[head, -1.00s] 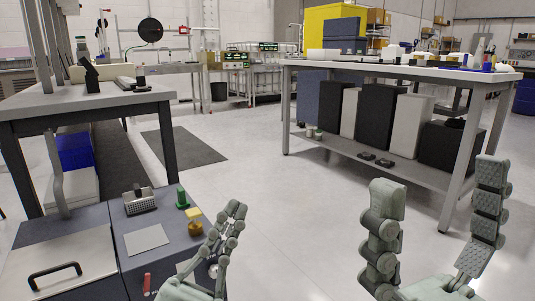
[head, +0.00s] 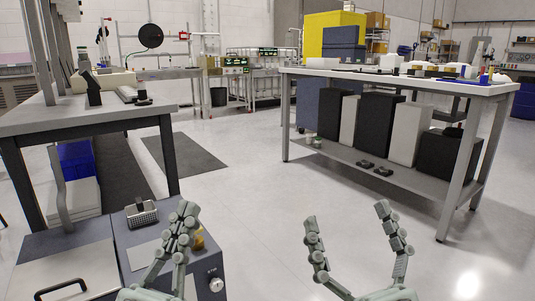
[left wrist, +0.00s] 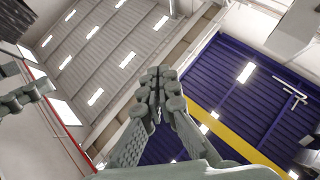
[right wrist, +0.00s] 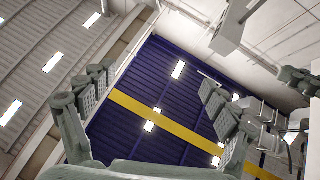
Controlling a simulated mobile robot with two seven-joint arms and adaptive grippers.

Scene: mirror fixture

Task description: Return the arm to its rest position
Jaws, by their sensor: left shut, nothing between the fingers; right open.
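My left gripper (head: 184,215) stands upright at the lower left of the head view, in front of the dark grey cabinet. Its fingers are together and empty, as the left wrist view (left wrist: 160,75) also shows. My right gripper (head: 347,215) stands upright over open floor, right of the left one. Its fingers are spread wide with nothing between them, also in the right wrist view (right wrist: 155,85). Both wrist views look up at the ceiling. Neither gripper touches a thing that I can see. Most of both arms is out of view.
A dark grey cabinet (head: 205,268) with a metal basket (head: 141,213) stands close at the lower left. A workbench (head: 85,115) is behind it. A long table (head: 400,76) with dark and white boxes on its shelf stands at the right. The floor (head: 262,195) between is clear.

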